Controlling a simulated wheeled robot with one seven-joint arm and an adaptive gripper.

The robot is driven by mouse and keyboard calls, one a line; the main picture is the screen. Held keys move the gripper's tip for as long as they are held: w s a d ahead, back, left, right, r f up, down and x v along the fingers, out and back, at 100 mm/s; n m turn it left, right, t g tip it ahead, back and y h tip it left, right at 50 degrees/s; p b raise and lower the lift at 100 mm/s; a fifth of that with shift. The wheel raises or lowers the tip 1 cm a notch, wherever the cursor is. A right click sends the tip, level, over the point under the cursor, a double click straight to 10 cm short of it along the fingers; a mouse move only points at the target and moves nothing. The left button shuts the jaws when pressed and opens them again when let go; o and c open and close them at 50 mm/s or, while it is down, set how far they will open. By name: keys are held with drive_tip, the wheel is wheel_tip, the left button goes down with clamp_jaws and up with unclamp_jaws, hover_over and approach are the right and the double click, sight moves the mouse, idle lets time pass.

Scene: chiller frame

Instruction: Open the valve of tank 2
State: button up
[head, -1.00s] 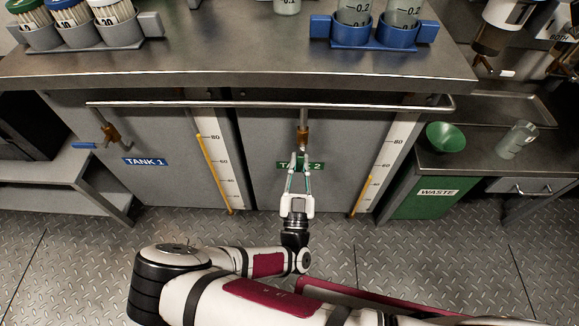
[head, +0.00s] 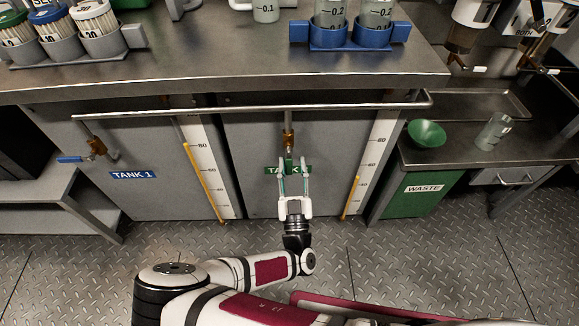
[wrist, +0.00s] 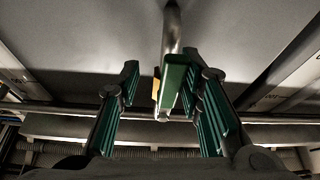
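The tank 2 valve has a brass body (head: 289,138) on the pipe under the counter's rail. Its green handle (head: 289,164) points down, roughly in line with the pipe, in front of the green TANK 2 label (head: 272,171). My gripper (head: 293,166) is open, with one finger on each side of the handle. The fingers partly hide the label.
The tank 1 valve (head: 97,147) at the left has a blue handle pointing left. A metal rail (head: 200,112) runs along the counter front above my gripper. Level gauges (head: 205,165) stand beside the tanks. A green WASTE bin (head: 405,197) stands right. The floor in front is clear.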

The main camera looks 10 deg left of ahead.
drive_tip(key=shift+a, duration=0.1)
drive_tip(key=shift+r, duration=0.15)
drive_tip(key=shift+a+r, duration=0.1)
drive_tip(key=shift+r, duration=0.2)
wheel_tip(320, 180, up, 9)
drive_tip(key=shift+r, duration=0.1)
idle(0.5)
